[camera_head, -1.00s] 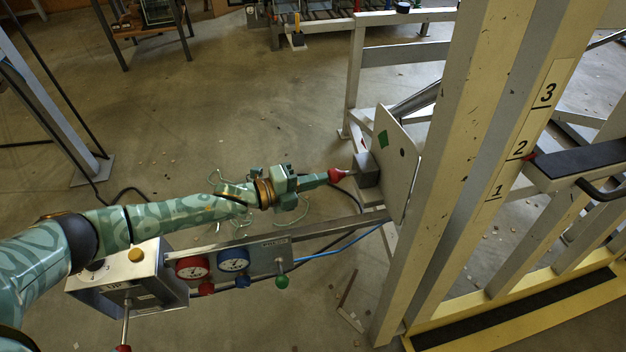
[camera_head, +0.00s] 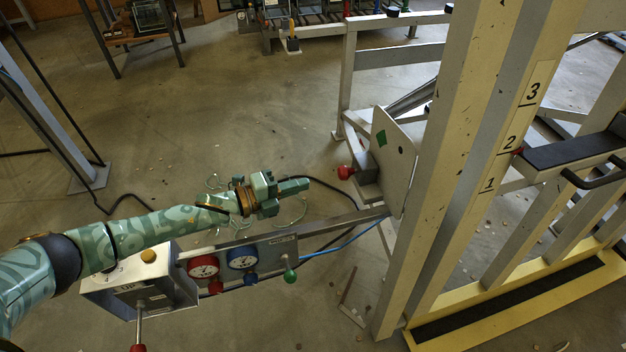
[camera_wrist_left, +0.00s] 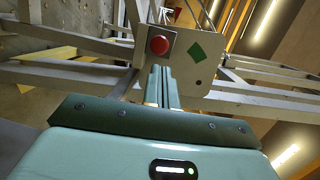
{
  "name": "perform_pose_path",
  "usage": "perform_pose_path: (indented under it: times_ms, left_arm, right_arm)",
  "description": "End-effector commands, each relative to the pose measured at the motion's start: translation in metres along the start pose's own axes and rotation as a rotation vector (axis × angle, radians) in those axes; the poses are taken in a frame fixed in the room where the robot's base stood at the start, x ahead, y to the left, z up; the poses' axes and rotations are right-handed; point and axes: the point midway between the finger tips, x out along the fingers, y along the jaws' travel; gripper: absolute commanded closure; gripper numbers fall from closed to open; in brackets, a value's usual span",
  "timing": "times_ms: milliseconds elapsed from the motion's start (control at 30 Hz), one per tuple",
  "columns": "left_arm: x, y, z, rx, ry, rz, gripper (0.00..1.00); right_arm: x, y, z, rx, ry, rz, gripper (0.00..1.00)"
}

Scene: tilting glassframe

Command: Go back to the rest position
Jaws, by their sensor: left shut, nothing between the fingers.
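My left arm comes in from the left in the head view. Its gripper (camera_head: 303,184) is shut and empty, pointing right, with a clear gap to the red knob (camera_head: 345,172). The knob sits on a grey box (camera_head: 366,186) fixed to the pale plate (camera_head: 397,165) with a green diamond mark. In the left wrist view the shut fingers (camera_wrist_left: 164,88) point toward the red knob (camera_wrist_left: 160,45) and the plate (camera_wrist_left: 200,45). My right gripper is not in view.
Below my left arm are a control box with a yellow button (camera_head: 148,257), a red gauge (camera_head: 203,267), a blue gauge (camera_head: 242,257) and a green knob (camera_head: 290,275) on a rail. The tall frame post (camera_head: 450,170) stands right of the plate. Floor above the arm is open.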

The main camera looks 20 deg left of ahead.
Motion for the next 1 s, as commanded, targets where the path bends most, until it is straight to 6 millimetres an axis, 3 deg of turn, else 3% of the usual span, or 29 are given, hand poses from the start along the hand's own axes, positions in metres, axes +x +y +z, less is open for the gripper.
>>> perform_pose_path:
  times_ms: [100,300,633,1000]
  left_arm:
    - [-0.027,-0.003,-0.001,0.0,0.0,0.0,1.0]
    - [-0.057,-0.001,0.0,-0.001,0.0,0.0,1.0]
    - [-0.064,-0.002,0.0,0.001,0.001,0.0,1.0]
    - [-0.073,-0.098,0.001,0.049,-0.005,-0.047,1.0]
  right_arm:
    - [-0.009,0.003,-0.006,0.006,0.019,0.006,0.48]
    - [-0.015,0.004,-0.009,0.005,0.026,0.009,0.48]
    - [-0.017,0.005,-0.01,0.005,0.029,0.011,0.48]
    - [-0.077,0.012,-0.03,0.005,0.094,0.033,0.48]
